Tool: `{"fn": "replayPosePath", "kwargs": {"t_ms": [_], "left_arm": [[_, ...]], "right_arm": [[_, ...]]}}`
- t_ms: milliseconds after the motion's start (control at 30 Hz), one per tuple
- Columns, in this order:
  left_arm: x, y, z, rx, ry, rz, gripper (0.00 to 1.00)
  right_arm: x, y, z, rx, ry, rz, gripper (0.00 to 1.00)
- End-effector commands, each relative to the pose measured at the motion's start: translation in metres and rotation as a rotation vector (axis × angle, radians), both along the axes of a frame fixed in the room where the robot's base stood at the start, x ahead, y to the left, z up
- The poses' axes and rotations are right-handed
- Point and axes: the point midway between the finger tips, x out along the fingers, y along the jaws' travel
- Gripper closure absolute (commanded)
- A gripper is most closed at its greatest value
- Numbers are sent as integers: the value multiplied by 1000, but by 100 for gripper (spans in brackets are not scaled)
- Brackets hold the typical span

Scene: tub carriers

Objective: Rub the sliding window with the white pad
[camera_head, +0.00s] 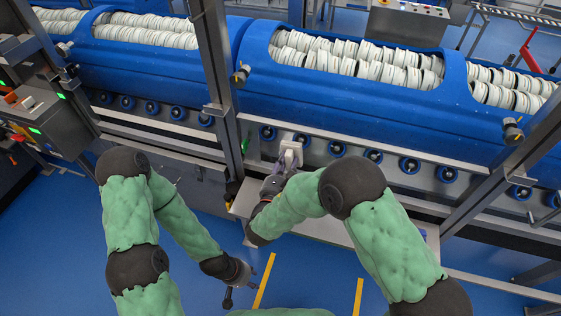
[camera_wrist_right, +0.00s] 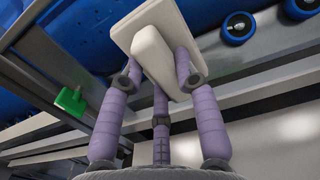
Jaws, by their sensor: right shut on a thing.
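The white pad (camera_head: 291,153) is at the end of my right arm in the head view, in front of the roller rail. In the right wrist view the pad (camera_wrist_right: 125,28) is a flat white plate with a thick white block on its near side. The purple fingers of my right gripper (camera_wrist_right: 168,78) are shut on that block. My right gripper (camera_head: 281,172) is partly hidden by its arm in the head view. My left gripper (camera_head: 229,297) hangs low over the floor, away from the machine, its fingers too small to read. I cannot clearly make out the sliding window's pane.
Blue tubs (camera_head: 360,85) full of white discs lie behind upright metal posts (camera_head: 219,80). Blue rollers (camera_head: 409,165) line the rail below. A grey ledge (camera_head: 325,230) is beneath my right arm. A green part (camera_wrist_right: 72,101) shows in the wrist view. Blue floor (camera_head: 310,277) is open in front.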

Motion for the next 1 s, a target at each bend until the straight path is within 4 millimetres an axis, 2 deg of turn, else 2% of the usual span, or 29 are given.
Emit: {"fn": "replayPosePath", "kwargs": {"t_ms": [100,367,700,1000], "left_arm": [[0,0,0,0,0,0,60],[0,0,0,0,0,0,60],[0,0,0,0,0,0,60],[0,0,0,0,0,0,60]], "right_arm": [[-1,-9,2,2,-3,-6,94],[-3,-18,2,2,-4,-8,94],[-12,-42,2,2,-5,-9,94],[-16,-51,2,1,-3,-7,94]]}}
